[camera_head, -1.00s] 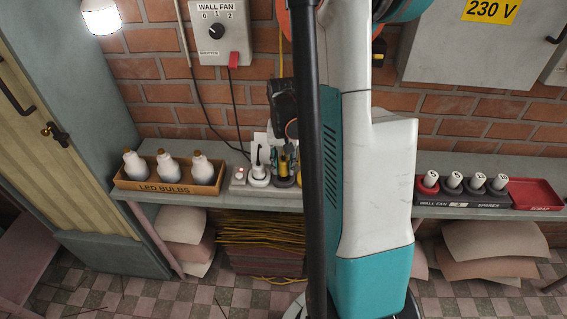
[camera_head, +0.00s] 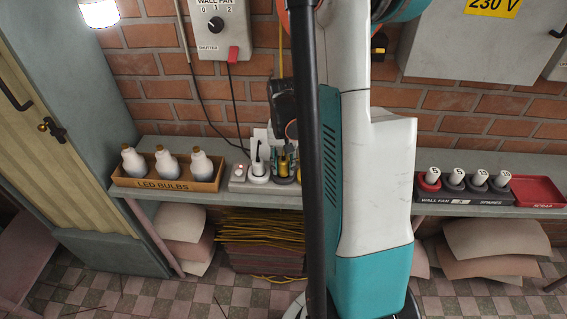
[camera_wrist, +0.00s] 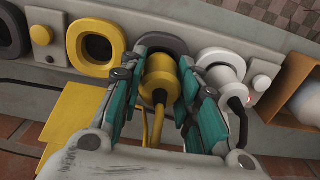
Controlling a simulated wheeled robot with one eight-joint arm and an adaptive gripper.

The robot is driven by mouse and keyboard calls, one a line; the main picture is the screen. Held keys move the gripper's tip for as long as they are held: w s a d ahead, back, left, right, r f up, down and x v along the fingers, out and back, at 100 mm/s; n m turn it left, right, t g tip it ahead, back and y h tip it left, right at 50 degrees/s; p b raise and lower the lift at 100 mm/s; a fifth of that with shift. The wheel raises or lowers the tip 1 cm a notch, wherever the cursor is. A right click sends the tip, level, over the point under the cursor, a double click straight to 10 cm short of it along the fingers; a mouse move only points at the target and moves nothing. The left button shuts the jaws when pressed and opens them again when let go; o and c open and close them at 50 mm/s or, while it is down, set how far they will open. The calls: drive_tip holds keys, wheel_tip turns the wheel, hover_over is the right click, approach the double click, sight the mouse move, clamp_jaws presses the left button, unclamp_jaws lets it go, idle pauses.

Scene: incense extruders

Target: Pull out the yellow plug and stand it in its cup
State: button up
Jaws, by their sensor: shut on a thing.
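The yellow plug (camera_wrist: 158,80) is between the teal fingers of my gripper (camera_wrist: 166,84) in the wrist view, and the gripper is shut on it. The plug's far end is at a grey round holder (camera_wrist: 173,43); I cannot tell whether it is fully seated. In the head view the yellow plug (camera_head: 283,167) shows small on the bench, partly hidden by my arm.
A white plug (camera_wrist: 222,68) with a black cord sits close on the right of my fingers. The LED bulbs box (camera_head: 165,186) stands left on the bench. A tray of wall fan spares (camera_head: 465,198) and a red scrap tray (camera_head: 538,190) stand right.

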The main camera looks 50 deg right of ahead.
sight(283, 159)
drive_tip(key=shift+f+b, duration=0.45)
drive_tip(key=shift+f, duration=0.15)
drive_tip(key=o, duration=1.1)
drive_tip(key=shift+o, duration=0.2)
drive_tip(key=shift+r, duration=0.1)
wheel_tip(283, 159, up, 12)
drive_tip(key=shift+f, duration=0.1)
